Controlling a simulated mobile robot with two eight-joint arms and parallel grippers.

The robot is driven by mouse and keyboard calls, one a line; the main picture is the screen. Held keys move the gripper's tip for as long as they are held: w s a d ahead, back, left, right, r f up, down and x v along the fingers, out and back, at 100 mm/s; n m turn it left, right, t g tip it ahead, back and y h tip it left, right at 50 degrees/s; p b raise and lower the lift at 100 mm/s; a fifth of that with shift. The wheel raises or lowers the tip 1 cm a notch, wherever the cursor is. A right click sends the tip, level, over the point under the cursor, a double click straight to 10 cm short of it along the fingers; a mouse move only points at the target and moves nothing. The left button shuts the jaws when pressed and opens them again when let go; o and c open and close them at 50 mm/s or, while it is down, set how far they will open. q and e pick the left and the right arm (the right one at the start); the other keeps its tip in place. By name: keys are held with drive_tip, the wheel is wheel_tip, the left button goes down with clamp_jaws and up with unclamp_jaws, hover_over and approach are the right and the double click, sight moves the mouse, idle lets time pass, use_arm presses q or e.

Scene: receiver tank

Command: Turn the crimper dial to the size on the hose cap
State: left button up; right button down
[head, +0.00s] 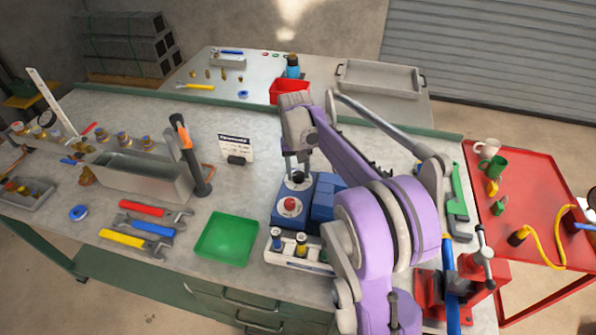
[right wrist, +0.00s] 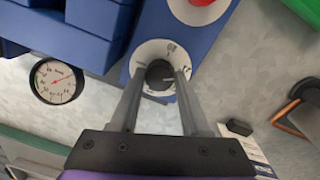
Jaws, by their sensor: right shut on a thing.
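The blue crimper (head: 322,204) stands on the workbench, with a red button (head: 290,204) on top. Its dial is a white disc (right wrist: 149,53) with small dark marks around a dark round knob (right wrist: 159,74). My right gripper (head: 297,172) reaches down over the dial. In the right wrist view its two fingers (right wrist: 158,78) are shut on the knob, one on each side. The dial's marks are too small to read. A white rack (head: 290,262) with short upright capped pieces stands in front of the crimper. I cannot make out a size on any cap. My left gripper is not in view.
A green tray (head: 227,239) lies left of the crimper. An orange-and-black hammer (head: 190,155) stands upright by a grey metal box (head: 140,178). A small sign (head: 236,148) stands behind. A red vise (head: 440,298) is at the right, near a red cart (head: 520,215).

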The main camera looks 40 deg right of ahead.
sight(297, 174)
drive_tip(key=shift+c, duration=1.9)
unclamp_jaws()
wheel_tip(297, 174, up, 11)
drive_tip(key=shift+a+p, duration=0.2)
drive_tip(key=shift+p, duration=0.15)
drive_tip(key=shift+w+f, duration=0.1)
